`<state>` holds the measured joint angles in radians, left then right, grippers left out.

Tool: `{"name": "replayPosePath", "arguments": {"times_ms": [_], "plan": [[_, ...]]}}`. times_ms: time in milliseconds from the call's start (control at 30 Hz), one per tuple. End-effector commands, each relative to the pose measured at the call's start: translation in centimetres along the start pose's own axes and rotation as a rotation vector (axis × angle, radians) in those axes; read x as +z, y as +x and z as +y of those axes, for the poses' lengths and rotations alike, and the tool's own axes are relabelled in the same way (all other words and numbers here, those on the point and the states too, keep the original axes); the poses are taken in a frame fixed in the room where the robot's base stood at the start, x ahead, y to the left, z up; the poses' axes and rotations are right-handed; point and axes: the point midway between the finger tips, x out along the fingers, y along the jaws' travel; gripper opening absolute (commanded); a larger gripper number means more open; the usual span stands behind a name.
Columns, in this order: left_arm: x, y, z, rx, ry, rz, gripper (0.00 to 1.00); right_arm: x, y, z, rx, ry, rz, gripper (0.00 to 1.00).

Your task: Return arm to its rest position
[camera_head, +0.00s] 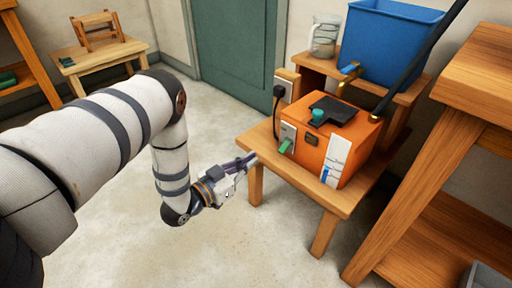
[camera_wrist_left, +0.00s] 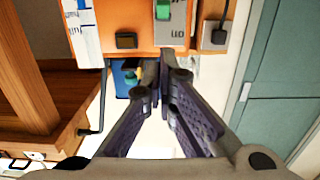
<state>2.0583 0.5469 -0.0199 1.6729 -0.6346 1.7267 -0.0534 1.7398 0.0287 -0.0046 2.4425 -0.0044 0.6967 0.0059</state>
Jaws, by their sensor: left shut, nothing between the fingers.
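My left arm comes in from the left in the head view and bends down toward the middle. Its gripper (camera_head: 246,160) is shut and empty, with its fingertips close to the left edge of the low wooden table (camera_head: 326,193). In the left wrist view the two fingers of the gripper (camera_wrist_left: 160,72) meet at the tips, just below the orange box (camera_wrist_left: 115,15). I cannot tell from these views whether the fingertips touch the table. My right gripper does not show in either view.
The orange box (camera_head: 316,150) stands on the low table, with a blue bin (camera_head: 388,42) and a clear jug (camera_head: 324,36) behind it. A wooden shelf (camera_head: 478,80) is at the right. A small table (camera_head: 97,57) stands at the back left. The floor in the middle is clear.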

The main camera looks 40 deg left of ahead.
Motion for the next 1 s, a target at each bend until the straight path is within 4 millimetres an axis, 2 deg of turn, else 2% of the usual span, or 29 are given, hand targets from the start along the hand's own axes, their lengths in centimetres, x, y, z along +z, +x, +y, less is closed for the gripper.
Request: {"name": "replayPosePath", "arguments": {"times_ms": [433,467,567,600,667,700,767,800,867,900,967,1000], "plan": [[0.4,-0.1,0.2,0.000,-0.003,-0.014,0.00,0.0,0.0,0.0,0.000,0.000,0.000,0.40],[0.9,-0.4,0.5,0.000,-0.010,-0.037,0.00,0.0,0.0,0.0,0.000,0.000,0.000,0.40],[5.7,-2.8,3.0,-0.003,-0.053,-0.230,0.00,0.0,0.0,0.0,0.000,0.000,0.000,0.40],[8.3,-4.7,4.5,-0.004,-0.076,-0.349,0.00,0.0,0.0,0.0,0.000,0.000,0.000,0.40],[12.3,-8.6,7.0,-0.007,-0.108,-0.549,0.00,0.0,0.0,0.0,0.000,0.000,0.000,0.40],[14.6,-11.6,8.5,-0.008,-0.127,-0.681,0.00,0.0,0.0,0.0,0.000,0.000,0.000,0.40],[17.2,-16.6,10.7,-0.012,-0.148,-0.876,0.00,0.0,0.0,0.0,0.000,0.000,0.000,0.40],[18.5,-20.2,12.0,-0.013,-0.159,-1.003,0.00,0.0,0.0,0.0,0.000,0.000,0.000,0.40],[19.7,-25.8,13.8,-0.017,-0.169,-1.193,0.00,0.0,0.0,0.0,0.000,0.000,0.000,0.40],[19.9,-29.7,14.8,-0.020,-0.172,-1.319,0.00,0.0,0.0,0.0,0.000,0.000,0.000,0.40],[19.6,-35.6,16.1,-0.026,-0.170,-1.506,0.00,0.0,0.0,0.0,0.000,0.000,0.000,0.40],[18.8,-39.5,16.8,-0.031,-0.165,-1.631,0.00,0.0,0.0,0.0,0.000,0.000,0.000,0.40]]}}
